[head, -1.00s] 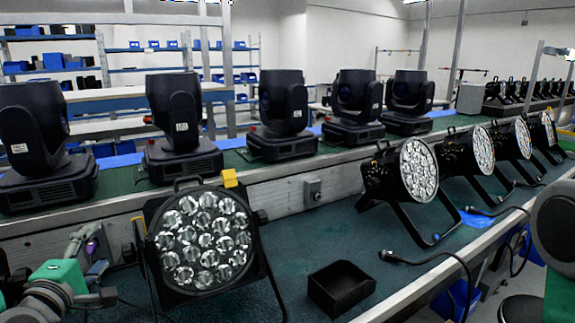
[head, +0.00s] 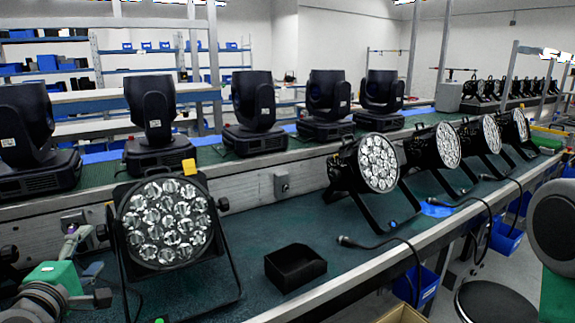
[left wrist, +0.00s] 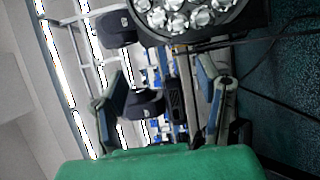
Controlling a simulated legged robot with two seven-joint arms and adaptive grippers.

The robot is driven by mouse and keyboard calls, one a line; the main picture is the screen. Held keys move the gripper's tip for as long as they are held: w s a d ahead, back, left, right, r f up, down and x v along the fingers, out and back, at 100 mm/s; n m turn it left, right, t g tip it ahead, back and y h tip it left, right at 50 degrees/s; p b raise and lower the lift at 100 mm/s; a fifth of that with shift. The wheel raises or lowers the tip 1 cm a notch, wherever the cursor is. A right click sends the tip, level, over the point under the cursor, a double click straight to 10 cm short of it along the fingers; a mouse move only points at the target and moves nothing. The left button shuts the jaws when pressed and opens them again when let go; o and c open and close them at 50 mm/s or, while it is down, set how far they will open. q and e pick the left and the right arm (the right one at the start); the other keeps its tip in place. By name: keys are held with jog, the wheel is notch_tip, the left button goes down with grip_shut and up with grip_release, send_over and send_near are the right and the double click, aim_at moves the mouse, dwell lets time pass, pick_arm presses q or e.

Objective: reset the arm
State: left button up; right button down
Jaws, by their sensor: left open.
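My left gripper (head: 88,268) is at the lower left in the head view, beside the near par can (head: 166,222). In the left wrist view its two fingers stand wide apart and the gripper (left wrist: 162,88) is empty. The near par can stands on its black bracket on the green-topped bench, its lenses facing me and a yellow tag on top. Its lens face is also at the top of the left wrist view (left wrist: 185,12). My right gripper is out of view; part of my right arm shows at the right edge.
A black open box (head: 295,268) lies on the bench (head: 290,220). Several more par cans (head: 378,163) stand to the right, with a cable (head: 375,243) near the front edge. Moving-head lights (head: 255,103) line the raised back shelf. A round stool (head: 497,303) is at lower right.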

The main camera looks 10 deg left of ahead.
pick_arm(q)
jog(key=s+d+f+m+g+h+b, duration=0.2)
jog(key=d+f+m, duration=0.2)
jog(key=f, duration=0.4)
jog(key=s+d+f+m+g+h+b, duration=0.1)
jog(key=s+d+f+m+g+b, duration=0.2)
jog(key=f, duration=0.4)
jog(key=d+f+m+g+h, duration=0.2)
jog(key=d+f+m, duration=0.25)
jog(key=f, duration=0.35)
jog(key=s+d+f+m+g+b, duration=0.2)
jog(key=s+f+m+g, duration=0.2)
jog(key=s+f, duration=0.5)
jog(key=s+d+f+m+g+b, duration=0.3)
jog(key=s+f+m+g, duration=0.2)
jog(key=s+f, duration=0.4)
jog(key=shift+s+d+f+m, duration=0.2)
jog(key=shift+s+d+m, duration=0.05)
jog(key=shift+s+m, duration=0.55)
jog(key=shift+w, duration=0.1)
jog(key=shift+c, duration=0.5)
